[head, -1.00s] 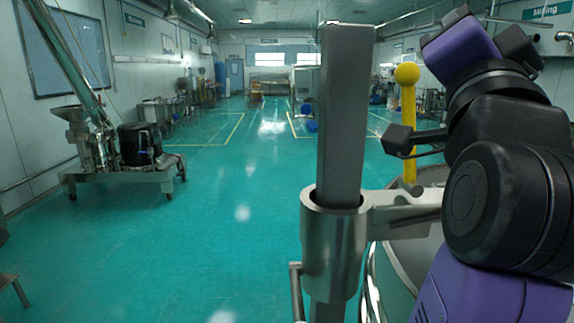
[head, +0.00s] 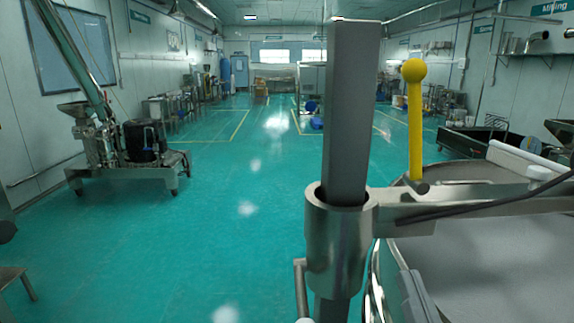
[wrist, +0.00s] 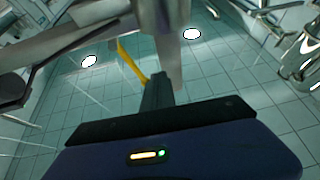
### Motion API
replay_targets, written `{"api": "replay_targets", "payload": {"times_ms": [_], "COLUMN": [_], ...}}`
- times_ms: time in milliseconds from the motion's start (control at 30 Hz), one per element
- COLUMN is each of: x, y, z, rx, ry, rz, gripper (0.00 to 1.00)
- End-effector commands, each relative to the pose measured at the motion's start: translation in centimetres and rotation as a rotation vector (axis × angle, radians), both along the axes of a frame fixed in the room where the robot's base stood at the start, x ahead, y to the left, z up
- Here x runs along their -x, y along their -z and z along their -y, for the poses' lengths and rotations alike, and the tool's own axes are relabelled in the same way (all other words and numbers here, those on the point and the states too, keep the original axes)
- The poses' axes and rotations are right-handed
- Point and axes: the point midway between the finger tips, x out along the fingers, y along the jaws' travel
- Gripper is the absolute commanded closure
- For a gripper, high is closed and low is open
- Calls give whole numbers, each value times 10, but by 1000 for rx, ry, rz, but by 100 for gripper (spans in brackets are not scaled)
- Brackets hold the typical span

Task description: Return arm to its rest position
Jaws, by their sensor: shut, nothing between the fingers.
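My gripper (wrist: 157,84) shows in the wrist view with its dark fingers together and nothing between them. Its dark blue body with small lights fills the bottom of that view. The arm and gripper are out of sight in the head view. The yellow lever with a round knob (head: 414,120) stands upright behind the post's side bracket in the head view. A yellow bar (wrist: 131,62) shows just beyond my fingertips in the wrist view; I cannot tell the gap between them.
A grey square post (head: 350,120) in a steel collar (head: 337,245) stands close in front. A large round steel vessel with a grey top (head: 500,255) is at the right. A wheeled machine (head: 125,160) stands at the left. The green floor (head: 230,230) between is clear.

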Motion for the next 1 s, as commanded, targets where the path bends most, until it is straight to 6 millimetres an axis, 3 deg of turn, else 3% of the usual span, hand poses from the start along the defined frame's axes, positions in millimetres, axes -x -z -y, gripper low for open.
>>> {"api": "replay_targets", "payload": {"times_ms": [33, 100, 400, 800, 1000], "x": [12, 28, 108, 231, 275], "y": [21, 43, 126, 213, 238], "z": [2, 5, 20, 38, 41], "rx": [13, 30, 61, 24, 16], "ry": [0, 1, 15, 58, 82], "rz": [-33, -67, -238, -581, -717], "gripper": [100, 100, 100, 100, 100]}}
